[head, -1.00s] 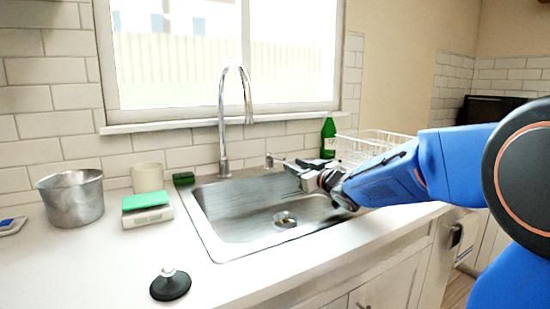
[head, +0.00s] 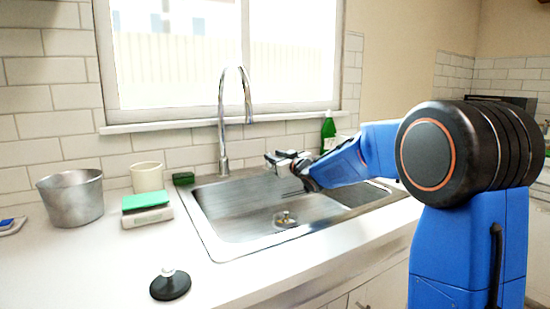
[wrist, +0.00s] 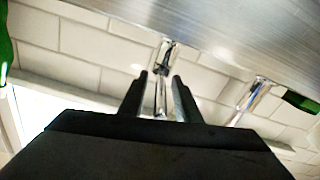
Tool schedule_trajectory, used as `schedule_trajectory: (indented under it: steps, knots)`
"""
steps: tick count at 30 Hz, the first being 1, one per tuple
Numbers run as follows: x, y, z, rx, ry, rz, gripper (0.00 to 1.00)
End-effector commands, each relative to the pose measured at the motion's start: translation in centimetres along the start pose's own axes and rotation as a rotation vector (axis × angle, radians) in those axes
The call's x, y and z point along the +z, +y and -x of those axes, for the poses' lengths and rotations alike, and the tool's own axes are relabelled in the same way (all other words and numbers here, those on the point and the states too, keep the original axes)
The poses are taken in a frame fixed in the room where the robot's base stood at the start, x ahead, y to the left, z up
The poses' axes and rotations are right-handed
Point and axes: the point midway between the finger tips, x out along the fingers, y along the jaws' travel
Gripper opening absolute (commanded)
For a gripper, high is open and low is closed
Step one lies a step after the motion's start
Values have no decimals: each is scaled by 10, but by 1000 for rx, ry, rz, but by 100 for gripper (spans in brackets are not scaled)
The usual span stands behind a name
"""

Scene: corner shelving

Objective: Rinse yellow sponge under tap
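No yellow sponge shows in either view. The tall chrome tap (head: 222,125) stands behind the sink (head: 215,228), its spout curving over the basin; its lower part shows in the wrist view (wrist: 250,97). A small chrome fitting, perhaps the tap's lever (wrist: 166,52), lines up between my fingers in the wrist view; I cannot tell whether they touch it. No water is visible.
A dark green block (head: 183,178) lies left of the tap. A scale with a green top (head: 147,201), a cream cup (head: 147,177) and a metal pot (head: 72,198) stand left. A green bottle (head: 328,134) stands behind my arm. A black knobbed disc (head: 170,285) lies in front.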

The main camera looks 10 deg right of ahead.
Motion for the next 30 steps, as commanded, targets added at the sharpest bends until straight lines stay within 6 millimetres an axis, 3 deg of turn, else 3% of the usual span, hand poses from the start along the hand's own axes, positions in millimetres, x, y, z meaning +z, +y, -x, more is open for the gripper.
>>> schedule_trajectory:
  steps: [7, 11, 30]
  knots:
    - [0, 0, 0, 0, 0, 0, 30]
    - [0, 0, 0, 0, 0, 0, 0]
    - [-1, 7, -2, -89, 24, 2, 0]
